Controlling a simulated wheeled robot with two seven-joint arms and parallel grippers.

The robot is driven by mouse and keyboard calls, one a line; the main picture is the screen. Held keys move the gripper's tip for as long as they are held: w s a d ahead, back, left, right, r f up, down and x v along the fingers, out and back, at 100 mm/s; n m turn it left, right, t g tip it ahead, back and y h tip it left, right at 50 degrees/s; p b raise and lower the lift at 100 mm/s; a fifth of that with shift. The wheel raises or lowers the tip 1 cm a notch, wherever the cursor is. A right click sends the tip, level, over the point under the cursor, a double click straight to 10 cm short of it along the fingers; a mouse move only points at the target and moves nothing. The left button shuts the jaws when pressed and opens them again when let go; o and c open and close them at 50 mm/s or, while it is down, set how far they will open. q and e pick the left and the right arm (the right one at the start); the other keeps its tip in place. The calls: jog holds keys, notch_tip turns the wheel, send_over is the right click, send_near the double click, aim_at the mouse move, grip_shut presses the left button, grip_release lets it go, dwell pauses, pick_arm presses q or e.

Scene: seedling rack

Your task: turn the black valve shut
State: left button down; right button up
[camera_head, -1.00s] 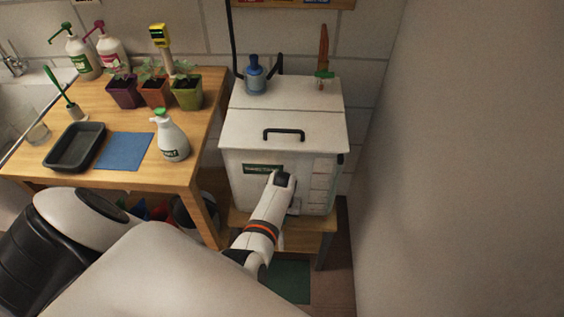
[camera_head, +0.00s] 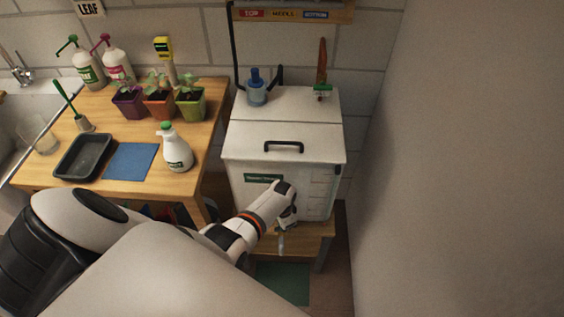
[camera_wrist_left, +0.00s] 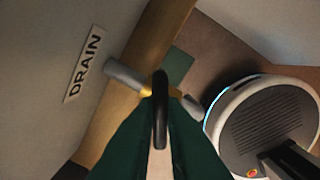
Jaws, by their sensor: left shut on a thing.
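The black valve handle (camera_wrist_left: 160,118) stands edge-on between the green fingers of my left gripper (camera_wrist_left: 160,100) in the left wrist view. The fingers are shut on it. It sits on a grey drain pipe (camera_wrist_left: 126,76) with a yellowish fitting, which comes out of the white tank beside a DRAIN label (camera_wrist_left: 84,65). In the head view my left arm reaches the lower front of the white tank (camera_head: 250,196). The valve is hidden there behind my wrist. My right gripper is in neither view.
The tank stands on a low wooden stand (camera_head: 318,229). A wooden table (camera_head: 100,102) with pots, bottles and a dark tray (camera_head: 66,174) is to the left. A bare wall (camera_head: 460,160) closes off the right. A green mat (camera_head: 283,284) lies on the floor.

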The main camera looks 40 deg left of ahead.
pick_arm(q)
jog(key=m, duration=0.6)
dwell(0.7)
jog(key=c, duration=1.5)
grip_release()
notch_tip(320, 180, up, 12)
jog(key=p, duration=0.4)
jog(key=shift+p, duration=0.3)
jog(key=shift+f, duration=0.1)
